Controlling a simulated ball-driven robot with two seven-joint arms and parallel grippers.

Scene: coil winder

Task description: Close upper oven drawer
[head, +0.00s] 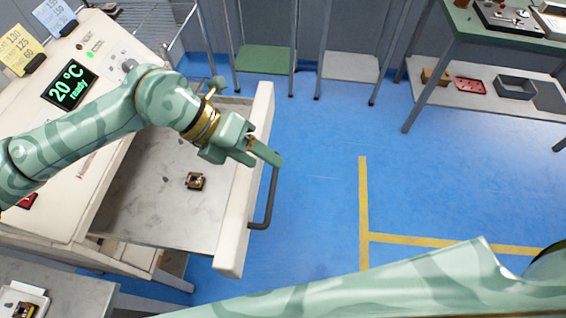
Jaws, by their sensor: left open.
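The upper oven drawer (147,208) is pulled well out of the cream oven (93,130) on the left. Its grey inside is open to view and holds one small brown and gold part (195,181). The drawer's front panel (236,220) stands to the right, with a dark bar handle (270,198) on its outer face. My left gripper (266,153) is open and empty, over the front panel near the handle's far end. I cannot tell whether it touches the panel. My right arm crosses the bottom right, and its gripper is out of view.
The oven's display (70,84) reads 20 °C ready. Blue floor with yellow lines lies clear to the right of the drawer. A green workbench (475,28) with a lower shelf stands at the top right. A grey table (70,280) is at the bottom left.

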